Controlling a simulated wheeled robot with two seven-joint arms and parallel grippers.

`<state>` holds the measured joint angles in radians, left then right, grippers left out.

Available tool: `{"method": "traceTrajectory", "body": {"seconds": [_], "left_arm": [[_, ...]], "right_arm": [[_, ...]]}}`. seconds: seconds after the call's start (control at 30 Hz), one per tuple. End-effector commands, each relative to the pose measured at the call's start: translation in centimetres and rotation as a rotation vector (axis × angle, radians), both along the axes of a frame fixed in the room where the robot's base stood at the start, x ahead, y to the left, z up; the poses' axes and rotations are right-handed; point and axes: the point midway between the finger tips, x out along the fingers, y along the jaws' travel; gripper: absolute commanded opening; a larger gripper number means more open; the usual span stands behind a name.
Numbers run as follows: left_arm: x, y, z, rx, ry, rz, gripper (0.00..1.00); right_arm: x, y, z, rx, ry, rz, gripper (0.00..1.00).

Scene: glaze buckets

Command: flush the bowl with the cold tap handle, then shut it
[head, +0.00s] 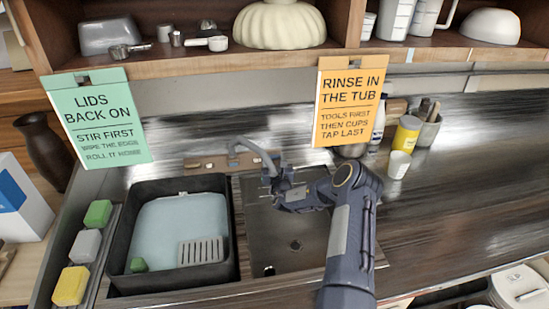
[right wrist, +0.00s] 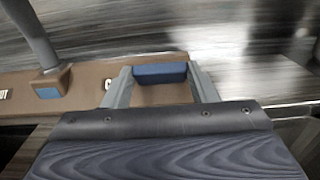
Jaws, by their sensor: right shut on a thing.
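The metal sink bowl (head: 312,252) is in the middle of the head view, with a drain in its floor; I can make out no water in it. The curved grey tap spout (head: 256,149) rises behind it, and its base (right wrist: 48,80) shows at the left of the right wrist view. My right gripper (head: 272,180) reaches over the back of the bowl. In the right wrist view, my right gripper (right wrist: 160,82) has its fingers either side of the blue cold tap handle (right wrist: 160,72) and is shut on it. My arm hides the handle in the head view. My left gripper is out of view.
A black tub (head: 115,245) of pale liquid stands left of the bowl, beside several coloured sponges (head: 86,245). Two signs (head: 98,115) (head: 349,105) hang from the shelf. A white cup (head: 399,164) and yellow can (head: 406,133) stand right. The right counter is mostly clear.

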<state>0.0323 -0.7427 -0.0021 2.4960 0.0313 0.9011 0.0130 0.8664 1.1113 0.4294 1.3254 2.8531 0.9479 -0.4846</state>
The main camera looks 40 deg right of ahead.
Motion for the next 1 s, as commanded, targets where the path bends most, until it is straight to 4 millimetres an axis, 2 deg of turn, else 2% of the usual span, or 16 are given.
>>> {"method": "traceTrajectory", "body": {"seconds": [0.23,0.27,0.43,0.77,1.0], "left_arm": [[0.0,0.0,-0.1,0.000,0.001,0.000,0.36],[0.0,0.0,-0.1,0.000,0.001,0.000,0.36],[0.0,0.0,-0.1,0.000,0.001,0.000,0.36],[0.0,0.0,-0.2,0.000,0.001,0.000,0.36],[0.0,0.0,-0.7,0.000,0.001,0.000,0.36]], "right_arm": [[0.0,0.0,0.0,0.002,-0.005,-0.003,0.30],[0.0,0.0,0.0,0.002,-0.005,-0.003,0.54],[0.0,0.0,0.0,0.002,-0.003,-0.003,0.75],[-0.3,0.2,-0.1,0.003,-0.001,-0.002,0.75],[-3.3,1.8,-0.2,0.003,-0.001,-0.002,0.75]]}}
